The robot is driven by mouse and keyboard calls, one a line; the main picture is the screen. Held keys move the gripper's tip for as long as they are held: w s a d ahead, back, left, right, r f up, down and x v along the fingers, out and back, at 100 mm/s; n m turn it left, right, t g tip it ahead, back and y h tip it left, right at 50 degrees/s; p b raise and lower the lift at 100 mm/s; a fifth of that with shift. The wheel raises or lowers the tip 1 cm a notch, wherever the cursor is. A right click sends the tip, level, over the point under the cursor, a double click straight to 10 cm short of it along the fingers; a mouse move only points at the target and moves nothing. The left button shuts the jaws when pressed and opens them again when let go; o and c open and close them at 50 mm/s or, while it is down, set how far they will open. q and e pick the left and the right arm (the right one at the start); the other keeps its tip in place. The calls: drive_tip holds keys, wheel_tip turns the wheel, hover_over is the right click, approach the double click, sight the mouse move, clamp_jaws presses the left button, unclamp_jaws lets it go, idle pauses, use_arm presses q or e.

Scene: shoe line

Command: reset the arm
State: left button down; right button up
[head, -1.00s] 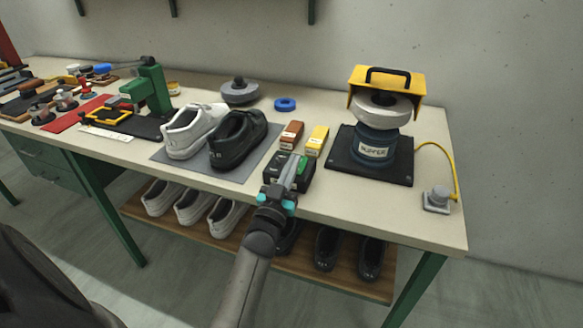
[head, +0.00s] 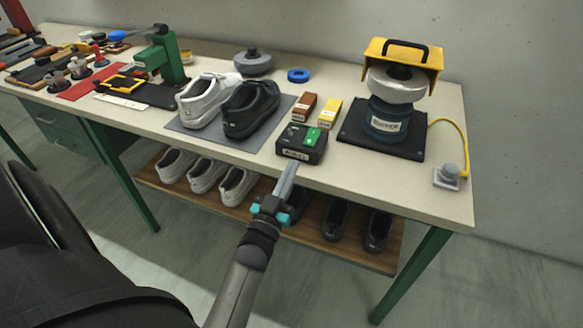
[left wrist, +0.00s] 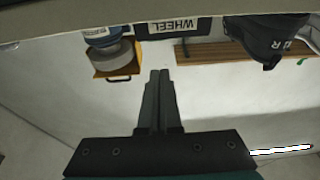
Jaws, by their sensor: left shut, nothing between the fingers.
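My left gripper (head: 288,172) is shut and empty, in front of the table's front edge in the head view. Its closed fingers (left wrist: 159,85) also show in the left wrist view. The fingertips are below and apart from a black control box (head: 301,143) with a green switch, whose label reads WHEEL in the left wrist view (left wrist: 173,28). My right gripper is not in view.
The workbench (head: 420,190) holds a white shoe (head: 203,98) and a black shoe (head: 250,107) on a grey mat, brown (head: 304,106) and yellow (head: 329,112) boxes, and a buffer machine (head: 388,122). Several shoes stand on the lower shelf (head: 300,235). The floor in front is clear.

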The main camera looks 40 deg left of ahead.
use_arm(q)
drive_tip(key=s+d+f+m+g+h, duration=0.1)
drive_tip(key=s+d+f+g, duration=0.2)
drive_tip(key=f, duration=0.6)
drive_tip(key=s+d+f+g+h, duration=0.2)
drive_tip(key=s+d+f+g, duration=0.1)
drive_tip(key=f, duration=0.6)
drive_tip(key=s+d+f+m+g+h, duration=0.1)
drive_tip(key=s+d+f+g, duration=0.2)
drive_tip(key=f, duration=0.6)
drive_tip(key=s+d+f+m+g, duration=0.1)
drive_tip(key=s+f+g, duration=0.4)
drive_tip(key=s, duration=1)
drive_tip(key=s+d+f+m+g, duration=0.1)
drive_tip(key=s+f+g, duration=0.4)
drive_tip(key=s+f, duration=0.5)
drive_tip(key=s+m, duration=0.1)
drive_tip(key=s, duration=0.4)
drive_tip(key=shift+f+h, duration=0.2)
drive_tip(key=shift+h, duration=0.2)
